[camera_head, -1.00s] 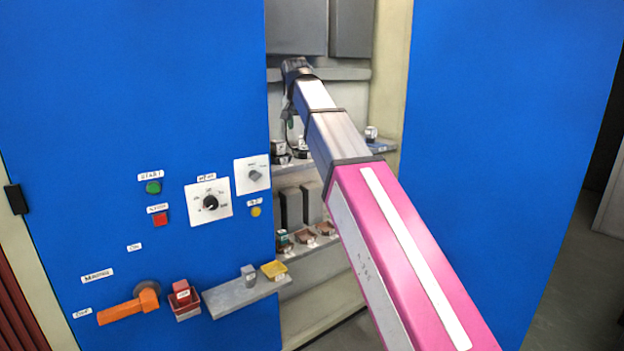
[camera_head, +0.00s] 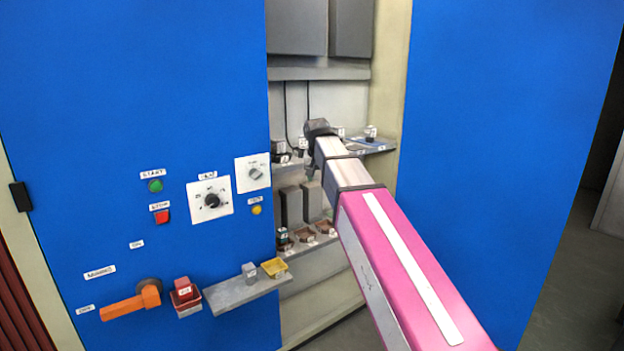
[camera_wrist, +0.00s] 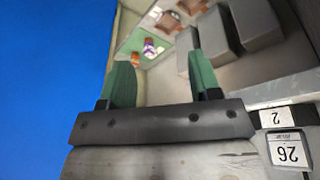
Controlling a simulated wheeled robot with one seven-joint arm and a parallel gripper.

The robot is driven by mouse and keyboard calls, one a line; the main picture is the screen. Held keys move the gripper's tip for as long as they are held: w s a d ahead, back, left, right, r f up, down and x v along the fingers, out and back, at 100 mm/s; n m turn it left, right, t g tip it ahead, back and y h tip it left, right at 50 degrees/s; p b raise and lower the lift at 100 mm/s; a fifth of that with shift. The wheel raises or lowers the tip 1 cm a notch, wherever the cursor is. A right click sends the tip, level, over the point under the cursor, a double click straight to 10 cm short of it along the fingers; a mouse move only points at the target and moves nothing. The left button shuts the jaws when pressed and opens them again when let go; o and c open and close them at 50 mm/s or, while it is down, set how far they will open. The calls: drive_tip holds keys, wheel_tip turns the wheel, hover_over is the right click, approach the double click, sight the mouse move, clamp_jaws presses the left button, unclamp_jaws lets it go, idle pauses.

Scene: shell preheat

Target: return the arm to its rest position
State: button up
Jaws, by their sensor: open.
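My arm reaches from the lower right into the open cabinet in the head view, its wrist in front of the middle shelf (camera_head: 374,146). My gripper (camera_wrist: 162,75) shows in the wrist view with two green fingers spread apart. Nothing is between the fingers. In the head view my gripper is mostly hidden by the wrist, with only a small part below it.
Blue panels (camera_head: 130,90) stand left and right of the opening. The left panel carries knobs, buttons, an orange handle (camera_head: 130,303) and a grey ledge (camera_head: 235,295) with small blocks. Grey boxes (camera_wrist: 255,22) and shelf items lie close to my gripper.

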drive_tip(key=s+d+f+g, duration=0.1)
drive_tip(key=s+d+f, duration=0.4)
drive_tip(key=f, duration=0.7)
drive_tip(key=s+d+f+g, duration=0.1)
drive_tip(key=s+d+f, duration=0.5)
drive_tip(key=s+f, duration=0.3)
drive_tip(key=s+d+f+n+g, duration=0.1)
drive_tip(key=s+d+f, duration=0.4)
drive_tip(key=f, duration=1.2)
drive_tip(key=shift+s+d+y, duration=0.2)
drive_tip(key=shift+s+y, duration=0.2)
drive_tip(key=shift+s, duration=0.75)
